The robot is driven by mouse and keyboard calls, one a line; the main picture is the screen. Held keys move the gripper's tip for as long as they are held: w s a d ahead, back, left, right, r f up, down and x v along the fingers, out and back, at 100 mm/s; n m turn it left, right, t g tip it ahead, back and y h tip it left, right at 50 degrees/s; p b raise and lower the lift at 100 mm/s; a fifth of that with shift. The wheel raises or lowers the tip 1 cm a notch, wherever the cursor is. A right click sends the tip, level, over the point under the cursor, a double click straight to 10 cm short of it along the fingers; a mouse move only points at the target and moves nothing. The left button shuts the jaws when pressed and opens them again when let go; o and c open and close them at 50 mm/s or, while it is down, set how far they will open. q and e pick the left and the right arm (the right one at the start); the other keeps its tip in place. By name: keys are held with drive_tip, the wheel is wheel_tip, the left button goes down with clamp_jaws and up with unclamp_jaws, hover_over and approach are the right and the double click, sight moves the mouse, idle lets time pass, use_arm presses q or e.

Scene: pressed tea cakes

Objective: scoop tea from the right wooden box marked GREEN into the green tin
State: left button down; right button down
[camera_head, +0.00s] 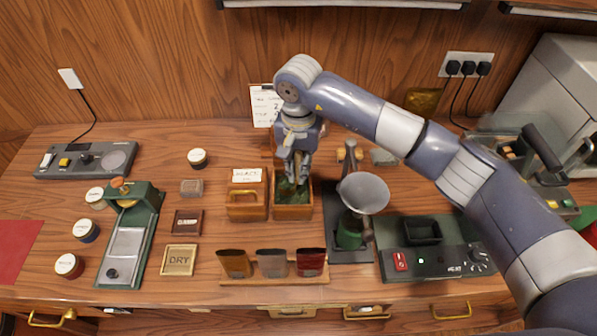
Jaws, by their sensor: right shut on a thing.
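The right wooden box (306,212) stands open near the middle of the table with dark green tea (290,211) inside; I cannot read its mark behind my arm. My right gripper (293,181) points down into the back of this box. It is shut on what seems to be the scoop, mostly hidden by the fingers and the box. The green tin (349,233) stands to the right on a dark mat, under a grey funnel (364,192) that covers its mouth. My left gripper is not in view.
A second wooden box (247,205), with a label, stands just left. In front is a rack (273,281) with three small cups. My right arm spans the right side.

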sight(298, 152)
drive_tip(key=shift+r+p, duration=0.85)
drive_tip(key=shift+r, duration=2.6)
